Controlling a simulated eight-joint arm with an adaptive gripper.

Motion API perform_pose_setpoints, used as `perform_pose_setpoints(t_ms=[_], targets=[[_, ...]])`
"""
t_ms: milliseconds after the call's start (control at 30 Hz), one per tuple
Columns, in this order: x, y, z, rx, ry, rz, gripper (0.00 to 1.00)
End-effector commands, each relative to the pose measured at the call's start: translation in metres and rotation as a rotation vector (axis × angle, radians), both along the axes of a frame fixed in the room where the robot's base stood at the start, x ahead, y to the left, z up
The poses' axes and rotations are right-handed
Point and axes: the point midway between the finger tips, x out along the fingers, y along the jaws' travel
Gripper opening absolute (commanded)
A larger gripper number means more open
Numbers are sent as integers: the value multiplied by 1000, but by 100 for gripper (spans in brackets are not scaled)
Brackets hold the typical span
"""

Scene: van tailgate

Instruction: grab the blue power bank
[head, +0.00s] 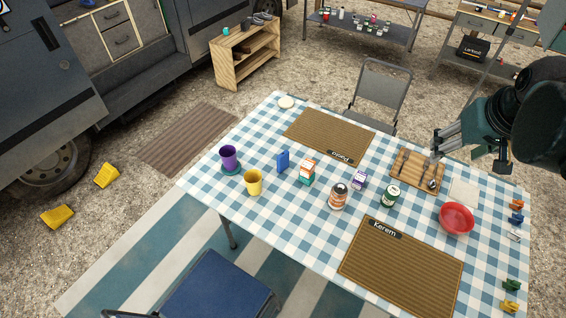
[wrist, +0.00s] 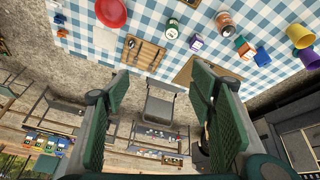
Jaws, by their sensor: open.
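The blue power bank (head: 282,161) stands upright on the checked tablecloth, left of the table's middle. It is between the purple cup (head: 229,157) and the orange and teal boxes (head: 307,172). In the wrist view the power bank (wrist: 262,57) shows small at the right, beyond the fingers. My gripper (head: 438,150) is at the right, above the far side of the table near the cutlery board. It is well apart from the power bank. In the wrist view its two fingers (wrist: 160,82) are spread wide with nothing between them.
A yellow cup (head: 253,182) stands in front of the power bank. An orange-labelled can (head: 338,196), a purple box (head: 359,179), a green can (head: 390,195) and a red bowl (head: 456,218) stand to the right. A brown placemat (head: 325,135) lies behind.

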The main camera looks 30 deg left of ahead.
Motion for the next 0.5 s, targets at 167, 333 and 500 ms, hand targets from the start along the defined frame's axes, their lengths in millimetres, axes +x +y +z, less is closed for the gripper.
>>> perform_pose_setpoints(t_ms=[167, 333, 500], targets=[[23, 33, -10, -17, 26, 65, 55], [42, 64, -22, -34, 51, 128, 55], [59, 98, -36, -50, 74, 189, 55]])
